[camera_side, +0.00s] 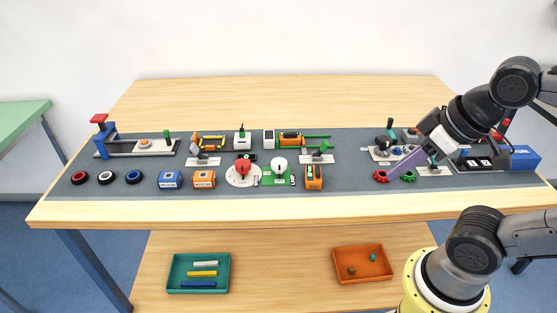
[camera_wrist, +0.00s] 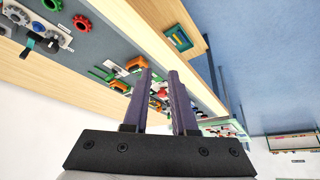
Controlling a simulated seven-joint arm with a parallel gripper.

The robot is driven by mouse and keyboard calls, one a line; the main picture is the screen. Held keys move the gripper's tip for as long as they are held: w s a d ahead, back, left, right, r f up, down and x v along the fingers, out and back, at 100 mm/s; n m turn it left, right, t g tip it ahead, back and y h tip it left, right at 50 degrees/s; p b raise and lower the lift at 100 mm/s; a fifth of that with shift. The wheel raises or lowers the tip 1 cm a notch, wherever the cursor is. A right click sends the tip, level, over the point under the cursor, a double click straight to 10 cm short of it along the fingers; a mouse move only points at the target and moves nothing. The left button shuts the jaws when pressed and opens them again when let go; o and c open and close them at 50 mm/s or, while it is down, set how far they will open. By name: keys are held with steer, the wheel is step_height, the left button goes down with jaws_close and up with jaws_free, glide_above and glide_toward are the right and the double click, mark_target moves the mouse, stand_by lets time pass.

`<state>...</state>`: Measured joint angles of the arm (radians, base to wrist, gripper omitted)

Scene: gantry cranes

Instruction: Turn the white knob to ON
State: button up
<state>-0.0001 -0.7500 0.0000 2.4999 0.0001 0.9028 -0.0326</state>
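The white knob (camera_side: 279,165) sits on a green plate (camera_side: 267,181) in the middle of the grey mat in the side view. Small labels lie beside it, too small to read, so its setting cannot be told. A red knob (camera_side: 243,166) on a white round plate is just left of it. My gripper (camera_side: 392,177) is well to the right of the white knob, its purple fingers angled down and left above the mat. In the wrist view my gripper (camera_wrist: 160,74) shows two fingers apart with nothing held. The white knob cannot be made out there.
A red gear (camera_side: 381,176) and a green gear (camera_side: 408,176) are close to my fingertips. An orange block device (camera_side: 313,178) stands just right of the white knob. A blue box (camera_side: 524,158) is at the far right. The mat between the orange device and the red gear is clear.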

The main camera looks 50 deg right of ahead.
steer(key=shift+o, duration=1.1)
steer(key=shift+s+n, duration=0.15)
steer(key=shift+n, duration=0.25)
steer(key=o, duration=0.5)
steer(key=r, duration=0.1)
steer(key=w+r+n, duration=0.1)
steer(key=r+n, duration=0.1)
steer(key=shift+w+r, duration=0.3)
steer(key=shift+w, duration=0.05)
steer(key=shift+o, duration=0.6)
steer(key=w+r+n, duration=0.2)
steer(key=w+r, duration=0.1)
steer(key=shift+w, duration=0.1)
steer(key=w+r+n+g, duration=0.2)
steer(key=w+r+n, duration=0.15)
steer(key=w, duration=0.75)
steer(key=n+g, duration=0.3)
steer(key=g, duration=0.1)
glide_above(278, 162)
step_height(278, 162, down, 14)
steer(key=r, duration=0.1)
step_height(278, 162, down, 15)
steer(key=shift+r, duration=0.2)
steer(key=shift+c, duration=0.2)
jaws_close()
